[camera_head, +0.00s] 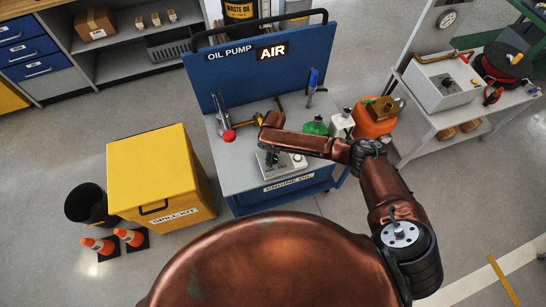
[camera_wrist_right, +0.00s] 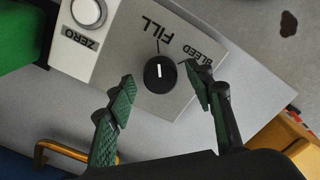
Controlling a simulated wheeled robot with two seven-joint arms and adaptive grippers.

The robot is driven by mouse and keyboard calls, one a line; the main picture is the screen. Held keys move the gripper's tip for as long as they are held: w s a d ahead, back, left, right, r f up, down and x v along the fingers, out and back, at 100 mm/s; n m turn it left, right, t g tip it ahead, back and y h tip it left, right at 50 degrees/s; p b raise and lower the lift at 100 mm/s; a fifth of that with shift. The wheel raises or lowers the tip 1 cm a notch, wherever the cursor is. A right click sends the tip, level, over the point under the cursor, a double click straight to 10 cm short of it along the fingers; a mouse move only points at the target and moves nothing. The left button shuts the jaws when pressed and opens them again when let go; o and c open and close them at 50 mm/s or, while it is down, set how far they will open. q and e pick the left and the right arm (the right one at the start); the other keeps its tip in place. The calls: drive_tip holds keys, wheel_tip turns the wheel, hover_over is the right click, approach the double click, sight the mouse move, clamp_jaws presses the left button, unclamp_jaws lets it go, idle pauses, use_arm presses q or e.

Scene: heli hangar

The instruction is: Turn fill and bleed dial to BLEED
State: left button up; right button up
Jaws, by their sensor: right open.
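The fill and bleed dial (camera_wrist_right: 160,73) is a round black knob with a white pointer line, on a grey panel (camera_wrist_right: 140,108) in the right wrist view. The pointer points up the picture, roughly toward the printed word FILL (camera_wrist_right: 158,30). The word BLEED (camera_wrist_right: 200,53) is printed to the upper right of the knob. My right gripper (camera_wrist_right: 162,85) is open, one finger on each side of the knob, with gaps visible to it. In the head view, my right gripper (camera_head: 269,158) is over the small box on the blue cart; the dial cannot be made out there. My left gripper is not in view.
A white ZERO button (camera_wrist_right: 88,12) is beside the dial panel. The blue oil cart (camera_head: 262,205) also carries a green container (camera_head: 316,126) and a white bottle (camera_head: 341,124). An orange tank (camera_head: 370,122) stands to the right, a yellow spill kit box (camera_head: 150,165) to the left.

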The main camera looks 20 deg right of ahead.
drive_tip(key=shift+f, duration=0.25)
drive_tip(key=shift+c, duration=0.7)
drive_tip(key=c, duration=1)
